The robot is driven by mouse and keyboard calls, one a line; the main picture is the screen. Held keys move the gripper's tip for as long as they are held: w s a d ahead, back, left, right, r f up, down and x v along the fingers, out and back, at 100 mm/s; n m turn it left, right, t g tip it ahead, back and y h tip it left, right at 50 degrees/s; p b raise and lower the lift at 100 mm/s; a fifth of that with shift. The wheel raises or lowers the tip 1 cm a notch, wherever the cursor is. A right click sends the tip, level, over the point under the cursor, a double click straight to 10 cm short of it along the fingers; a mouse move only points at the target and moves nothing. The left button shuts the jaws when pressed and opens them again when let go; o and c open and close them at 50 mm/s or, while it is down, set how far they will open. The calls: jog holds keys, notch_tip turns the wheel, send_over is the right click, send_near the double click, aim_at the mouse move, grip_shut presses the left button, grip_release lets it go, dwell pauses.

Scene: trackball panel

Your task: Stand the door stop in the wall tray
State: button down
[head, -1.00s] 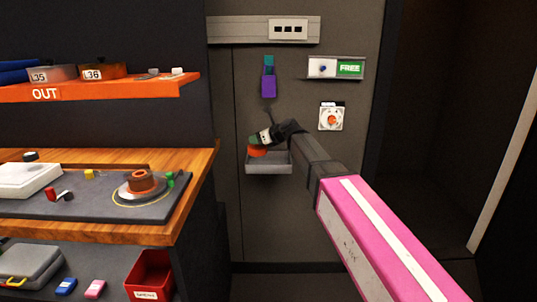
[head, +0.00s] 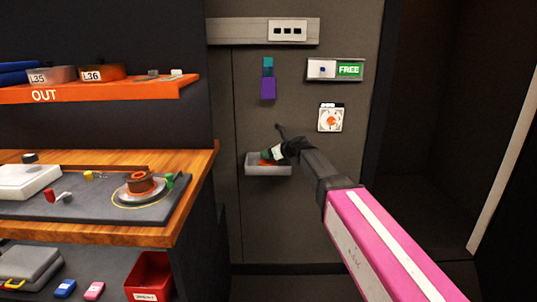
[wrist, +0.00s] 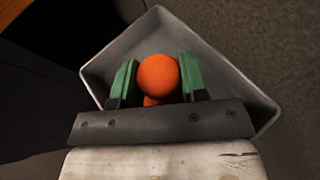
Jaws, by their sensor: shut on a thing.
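The door stop (wrist: 157,75) is orange with a rounded end, and sits between the green fingers of my gripper (wrist: 157,82). My gripper is shut on it. In the wrist view the grey wall tray (wrist: 215,68) lies behind and around the door stop. In the head view my gripper (head: 267,156) is at the wall tray (head: 268,171), with a bit of orange showing at the tray's opening. The door stop's lower end is hidden, so I cannot tell whether it touches the tray floor.
Above the tray hang a teal and purple piece (head: 268,80), a FREE sign panel (head: 335,70) and a white plate with an orange knob (head: 331,118). A wooden bench (head: 190,165) with an orange shelf (head: 120,88) above stands left. A dark opening is at right.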

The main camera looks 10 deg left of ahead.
jog(key=shift+f, duration=0.15)
jog(key=c, duration=0.6)
grip_release()
jog(key=shift+c, duration=0.2)
